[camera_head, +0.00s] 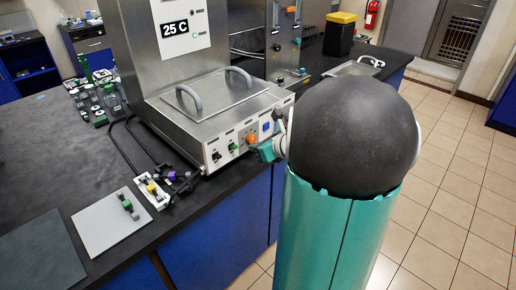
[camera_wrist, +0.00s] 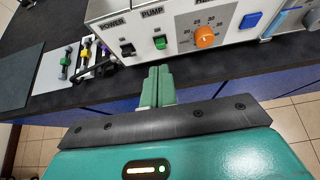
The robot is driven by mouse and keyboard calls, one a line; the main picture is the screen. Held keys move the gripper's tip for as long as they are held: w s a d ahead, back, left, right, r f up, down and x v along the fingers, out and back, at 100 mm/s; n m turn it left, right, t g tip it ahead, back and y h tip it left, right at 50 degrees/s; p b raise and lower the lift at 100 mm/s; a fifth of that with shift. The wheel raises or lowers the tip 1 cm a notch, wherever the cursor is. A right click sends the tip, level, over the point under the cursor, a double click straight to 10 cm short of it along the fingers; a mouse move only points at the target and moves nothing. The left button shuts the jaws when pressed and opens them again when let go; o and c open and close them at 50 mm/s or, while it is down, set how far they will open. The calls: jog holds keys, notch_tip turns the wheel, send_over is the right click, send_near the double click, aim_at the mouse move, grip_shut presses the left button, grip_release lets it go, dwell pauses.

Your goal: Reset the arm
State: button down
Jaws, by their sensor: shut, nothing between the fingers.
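My gripper (camera_wrist: 159,72) has its two green fingers pressed together, shut with nothing between them. That panel has a black power switch (camera_wrist: 127,49), a green pump switch (camera_wrist: 160,42), an orange dial (camera_wrist: 204,37) and a blue button (camera_wrist: 250,20). In the head view my gripper (camera_head: 264,150) is in front of the panel, below the orange knob. Whether it touches the panel is unclear. My arm's dark joint and teal link hide the area to the right.
Vials stand further back. Tiled floor (camera_head: 450,200) is open at right.

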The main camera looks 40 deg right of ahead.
jog(key=shift+s, duration=0.15)
jog(key=s+a+r+n+g+y, duration=0.1)
jog(key=a+r+n+g+y, duration=0.15)
jog(key=a+n, duration=0.8)
jog(key=s+a+r+n+g+y, duration=0.1)
jog(key=s+a+r+n+g, duration=0.15)
jog(key=a+n, duration=0.75)
jog(key=s+a+r+n+g+h, duration=0.1)
jog(key=s+a+n+h, duration=0.3)
jog(key=s+a+n, duration=0.6)
jog(key=s+r+n, duration=0.1)
jog(key=n, duration=0.4)
jog(key=shift+s+a+r, duration=0.25)
jog(key=shift+a+r, duration=0.1)
jog(key=shift+a, duration=0.05)
